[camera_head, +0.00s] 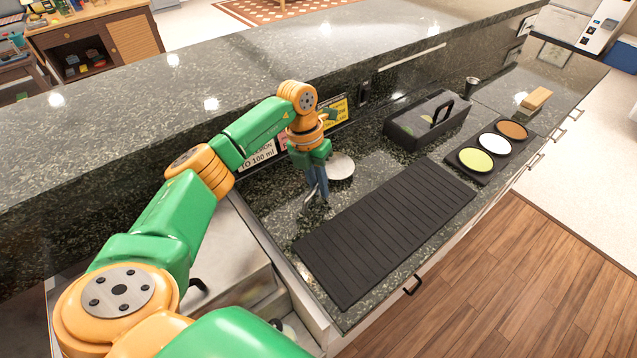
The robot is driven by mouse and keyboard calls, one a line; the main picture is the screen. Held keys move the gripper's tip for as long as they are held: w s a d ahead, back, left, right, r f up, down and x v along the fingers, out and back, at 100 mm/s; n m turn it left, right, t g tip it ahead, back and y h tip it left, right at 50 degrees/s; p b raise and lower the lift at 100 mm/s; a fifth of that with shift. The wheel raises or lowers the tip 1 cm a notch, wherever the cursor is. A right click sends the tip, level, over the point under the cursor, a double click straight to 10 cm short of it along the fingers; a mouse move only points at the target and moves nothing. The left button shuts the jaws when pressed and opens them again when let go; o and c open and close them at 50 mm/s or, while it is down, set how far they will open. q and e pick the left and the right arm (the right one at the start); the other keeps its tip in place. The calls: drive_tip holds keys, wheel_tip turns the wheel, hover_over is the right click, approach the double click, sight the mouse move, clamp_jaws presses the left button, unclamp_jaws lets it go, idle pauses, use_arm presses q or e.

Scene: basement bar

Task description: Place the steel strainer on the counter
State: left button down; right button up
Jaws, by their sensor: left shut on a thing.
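The steel strainer (341,166) shows as a pale round disc just right of and behind my left gripper. My left gripper (319,195) points down over the dark stone counter (265,194), beside the back left corner of the black ribbed mat. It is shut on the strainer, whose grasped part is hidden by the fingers. I cannot tell whether the strainer touches the counter. My right gripper is not in view.
A black ribbed mat (385,225) covers the counter front. Behind it stand a black caddy (428,125), a tray with three coloured discs (490,146), a small metal cup (471,87) and a wooden block (535,99). A raised ledge (200,85) and signs (258,157) border the back.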

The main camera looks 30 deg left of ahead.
use_arm(q)
drive_tip(key=shift+f, duration=0.15)
drive_tip(key=c, duration=0.8)
unclamp_jaws()
drive_tip(key=shift+d, duration=0.1)
drive_tip(key=shift+c, duration=0.2)
drive_tip(key=v, duration=1.2)
drive_tip(key=shift+r+b, duration=0.25)
drive_tip(key=shift+b, duration=0.1)
drive_tip(key=shift+s+r, duration=0.1)
